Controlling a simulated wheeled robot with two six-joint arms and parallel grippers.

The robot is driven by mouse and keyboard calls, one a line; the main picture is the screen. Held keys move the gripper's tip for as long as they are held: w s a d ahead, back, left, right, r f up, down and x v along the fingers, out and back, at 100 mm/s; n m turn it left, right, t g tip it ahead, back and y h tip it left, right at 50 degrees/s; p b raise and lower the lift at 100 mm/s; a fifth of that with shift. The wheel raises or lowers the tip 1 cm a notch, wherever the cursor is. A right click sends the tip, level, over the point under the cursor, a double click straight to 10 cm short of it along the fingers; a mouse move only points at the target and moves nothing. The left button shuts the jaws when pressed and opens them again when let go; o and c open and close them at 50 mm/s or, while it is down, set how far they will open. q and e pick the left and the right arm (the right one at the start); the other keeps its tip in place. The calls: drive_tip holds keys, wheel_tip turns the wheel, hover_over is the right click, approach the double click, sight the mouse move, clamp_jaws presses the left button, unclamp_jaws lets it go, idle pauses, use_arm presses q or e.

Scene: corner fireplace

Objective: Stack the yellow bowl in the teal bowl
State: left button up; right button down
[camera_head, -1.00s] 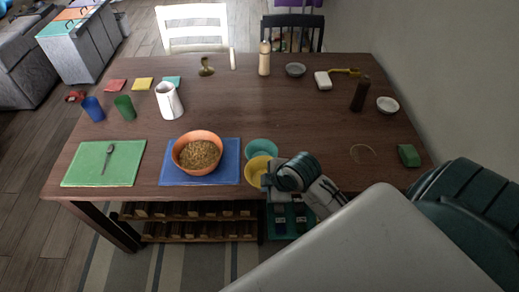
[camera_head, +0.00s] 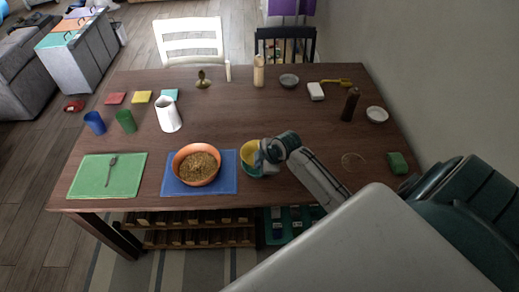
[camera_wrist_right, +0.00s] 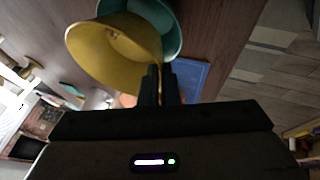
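The yellow bowl (camera_head: 249,152) is tilted and hangs from my right gripper (camera_head: 264,149), over or very near the teal bowl (camera_head: 258,173). The teal bowl stands near the table's front edge and is mostly hidden by the yellow bowl and gripper in the head view. In the right wrist view, the yellow bowl (camera_wrist_right: 100,52) overlaps the teal bowl (camera_wrist_right: 163,20), and the right fingers (camera_wrist_right: 160,85) are closed at the yellow rim. I cannot tell whether the bowls touch. My left gripper is not in view.
An orange bowl of grain (camera_head: 197,165) stands on a blue mat (camera_head: 228,183) just left of the bowls. A green mat (camera_head: 92,178) is further left. A green block (camera_head: 397,163) lies at the right. The table's middle is clear.

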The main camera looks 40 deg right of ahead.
drive_tip(key=shift+f+p, duration=0.45)
drive_tip(key=shift+f, duration=0.8)
drive_tip(key=shift+f+b, duration=0.35)
drive_tip(key=shift+f, duration=0.1)
drive_tip(key=shift+s+f, duration=0.1)
drive_tip(key=shift+f, duration=0.05)
drive_tip(key=c, duration=1.7)
unclamp_jaws()
